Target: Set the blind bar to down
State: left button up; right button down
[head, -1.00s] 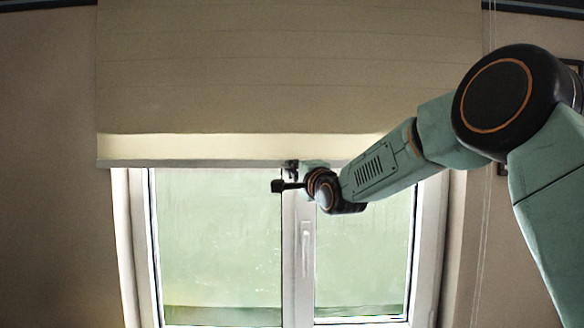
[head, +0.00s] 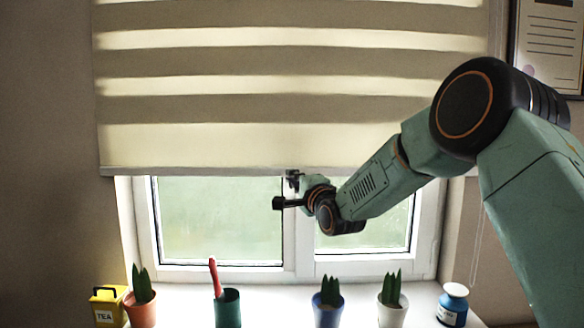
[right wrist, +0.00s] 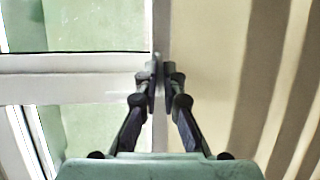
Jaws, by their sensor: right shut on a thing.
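The blind bar (head: 200,171) is the pale strip along the bottom edge of the beige striped blind (head: 250,105). It hangs level across the upper part of the window, with glass visible below it. My right gripper (head: 288,190) is at the middle of the bar and shut on it. In the right wrist view, the right gripper's dark fingers (right wrist: 159,85) close on the bar (right wrist: 160,25), which runs up and down that picture. The fingers hide a small part of the bar. My left gripper is not in view.
Below the window is a white sill (head: 270,298). On it stand a yellow tea tin (head: 107,308), potted plants such as the orange one (head: 141,308), a green cup with a red-handled tool (head: 227,308), and a blue jar (head: 453,303). A framed paper (head: 550,45) hangs at the right.

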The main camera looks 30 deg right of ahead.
notch_tip(320, 180, down, 24)
jog(key=b, duration=1.3)
jog(key=shift+d, duration=0.4)
jog(key=shift+r, duration=0.15)
jog(key=c, duration=1.9)
grip_release()
jog(key=o, duration=0.3)
jog(key=shift+w+d+f, duration=0.25)
jog(key=shift+d+f, duration=0.1)
jog(key=shift+f, duration=0.05)
jog(key=shift+o, duration=0.6)
jog(key=shift+s+a+r, duration=0.25)
jog(key=shift+a+r, duration=0.05)
jog(key=shift+a, duration=0.2)
jog(key=s+f, duration=0.1)
jog(key=s, duration=1.1)
jog(key=shift+a+f, duration=0.25)
jog(key=shift+a, duration=0.05)
